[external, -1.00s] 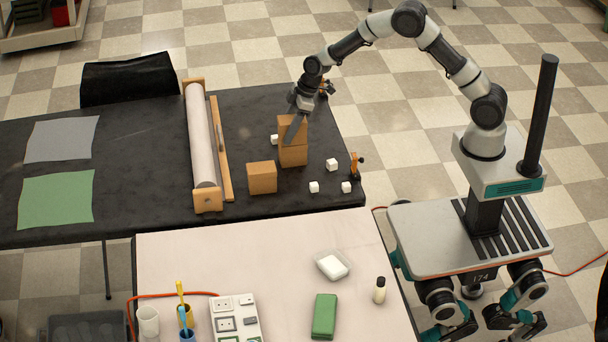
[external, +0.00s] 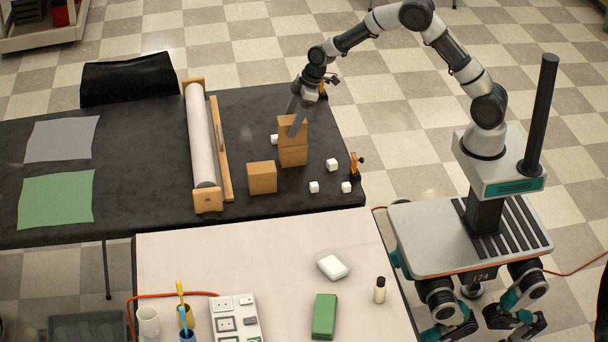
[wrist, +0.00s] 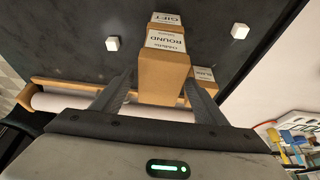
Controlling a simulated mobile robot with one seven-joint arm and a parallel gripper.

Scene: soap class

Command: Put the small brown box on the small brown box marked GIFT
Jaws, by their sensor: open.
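Two small brown boxes stand stacked on the black table. The upper brown box (external: 287,124) sits squarely on the lower brown box (external: 294,156). In the wrist view the upper box (wrist: 164,68) bears a white label that seems to read ROUND. The box beyond and below it (wrist: 179,28) is marked GIFT, mostly hidden by the upper one. My gripper (external: 296,124) is open over the top of the stack. In the wrist view its fingers (wrist: 160,82) stand apart on either side of the upper box, with gaps visible.
A third brown box (external: 262,178) stands apart, left of the stack. Several small white cubes (external: 331,165) lie around. A white roll in a wooden holder (external: 201,140) is farther left. The pale table (external: 260,262) in front holds soap and other items.

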